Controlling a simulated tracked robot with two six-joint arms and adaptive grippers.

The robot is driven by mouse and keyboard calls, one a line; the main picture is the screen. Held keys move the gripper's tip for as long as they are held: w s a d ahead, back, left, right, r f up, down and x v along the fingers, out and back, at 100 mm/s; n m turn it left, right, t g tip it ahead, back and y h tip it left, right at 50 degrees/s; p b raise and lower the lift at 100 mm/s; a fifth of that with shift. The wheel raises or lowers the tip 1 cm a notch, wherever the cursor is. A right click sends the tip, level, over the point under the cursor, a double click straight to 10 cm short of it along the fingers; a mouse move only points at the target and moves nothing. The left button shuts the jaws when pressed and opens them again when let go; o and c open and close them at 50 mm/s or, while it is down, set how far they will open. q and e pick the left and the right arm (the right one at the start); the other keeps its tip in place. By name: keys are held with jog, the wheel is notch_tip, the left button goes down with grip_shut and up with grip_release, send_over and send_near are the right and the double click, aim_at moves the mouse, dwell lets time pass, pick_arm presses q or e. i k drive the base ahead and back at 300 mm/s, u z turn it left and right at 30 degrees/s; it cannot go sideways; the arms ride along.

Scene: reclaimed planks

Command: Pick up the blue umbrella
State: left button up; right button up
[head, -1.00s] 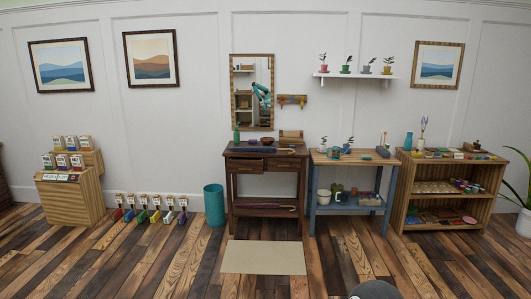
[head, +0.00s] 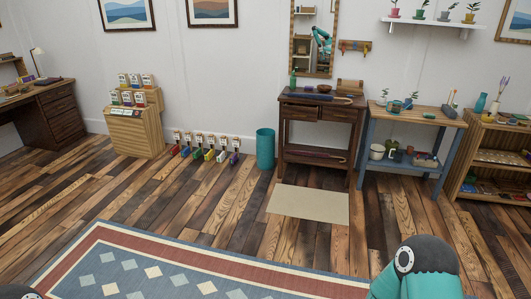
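A long, slim, dark blue thing, which looks like the blue umbrella (head: 313,96), lies across the top of the dark wooden console table (head: 282,136) below the mirror. It is small in the picture, so its handle and fine details are hard to tell. A second long, thin, reddish-purple thing (head: 318,154) lies on the table's lower shelf. Neither of my grippers is in view.
A teal bin (head: 265,148) stands left of the table. A blue-framed plant bench (head: 368,150) is to its right. A beige mat (head: 308,204) and a patterned rug (head: 190,273) lie in front. The floor between is clear.

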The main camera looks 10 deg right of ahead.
aim_at(316, 96)
jog(key=z, duration=1)
jog(key=k, duration=1.15)
jog(key=z, duration=1.1)
jog(key=i, duration=1.95)
jog(key=u, duration=0.25)
jog(key=i, duration=1.55)
jog(key=u, duration=0.25)
jog(key=i, duration=1.45)
jog(key=u, duration=0.55)
jog(key=i, duration=1.35)
jog(key=u, duration=0.6)
